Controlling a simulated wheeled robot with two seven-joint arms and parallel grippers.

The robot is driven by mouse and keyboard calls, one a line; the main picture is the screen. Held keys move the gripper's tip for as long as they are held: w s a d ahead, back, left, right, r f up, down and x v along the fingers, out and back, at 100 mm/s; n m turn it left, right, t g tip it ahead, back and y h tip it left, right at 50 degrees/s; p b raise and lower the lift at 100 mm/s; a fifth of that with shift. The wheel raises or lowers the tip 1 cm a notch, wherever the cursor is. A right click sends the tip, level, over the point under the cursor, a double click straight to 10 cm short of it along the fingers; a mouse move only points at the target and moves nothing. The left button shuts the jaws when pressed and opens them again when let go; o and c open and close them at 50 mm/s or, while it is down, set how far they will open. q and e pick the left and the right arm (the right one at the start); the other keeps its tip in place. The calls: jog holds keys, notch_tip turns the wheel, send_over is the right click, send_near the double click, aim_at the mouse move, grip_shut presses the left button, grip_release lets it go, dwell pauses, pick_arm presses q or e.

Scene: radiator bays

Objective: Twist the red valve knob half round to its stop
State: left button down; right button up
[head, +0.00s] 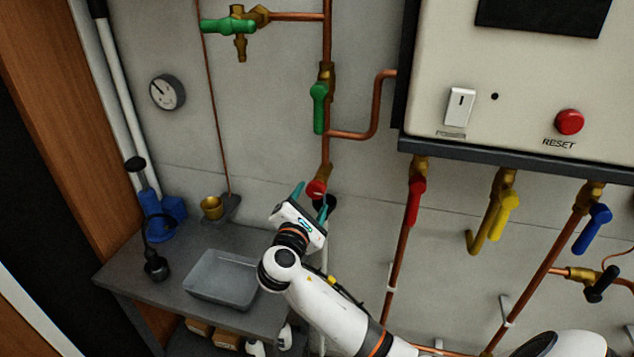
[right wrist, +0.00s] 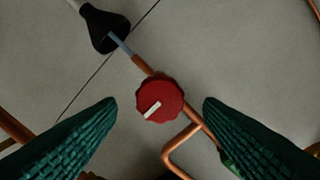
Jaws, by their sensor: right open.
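The red valve knob (head: 316,188) is on a copper pipe on the wall, left of the boiler casing, in the head view. In the right wrist view the knob (right wrist: 160,99) is round with a scalloped rim and a white bar mark that slants from lower left to upper right. My right gripper (head: 311,200) is open, its green fingers on either side of the knob. In the right wrist view the fingertips of the right gripper (right wrist: 160,103) stand apart from the knob, with a gap on both sides. My left gripper is not in view.
A boiler casing (head: 440,80) with a red reset button (head: 569,122) juts out at the upper right. Red (head: 415,200), yellow (head: 508,203) and blue (head: 597,218) lever handles hang below it. A green lever (head: 319,107) is above the knob. A shelf with a grey tray (head: 222,280) stands at the lower left.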

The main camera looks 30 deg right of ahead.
aim_at(315, 191)
jog(key=p+x, duration=0.1)
jog(key=x, duration=0.3)
jog(key=shift+w+d+r, duration=0.15)
jog(key=shift+d, duration=0.05)
jog(key=shift+w+d, duration=0.4)
jog(key=shift+d, duration=0.1)
jog(key=c, duration=1)
jog(key=shift+o, duration=0.2)
jog(key=shift+a+f+m+b, duration=0.1)
jog(key=shift+f+m+b, duration=0.15)
jog(key=shift+m+b, duration=0.4)
jog(key=shift+f+m+b, duration=0.2)
jog(key=shift+m+b, duration=0.35)
jog(key=shift+m, duration=0.1)
jog(key=m+b, duration=0.9)
jog(key=m, duration=0.1)
jog(key=shift+f+b, duration=0.15)
jog(key=shift+b, duration=0.15)
jog(key=m+b, duration=0.3)
jog(key=shift+m+b, duration=0.8)
jog(key=shift+m, duration=0.4)
jog(key=shift+r, duration=0.25)
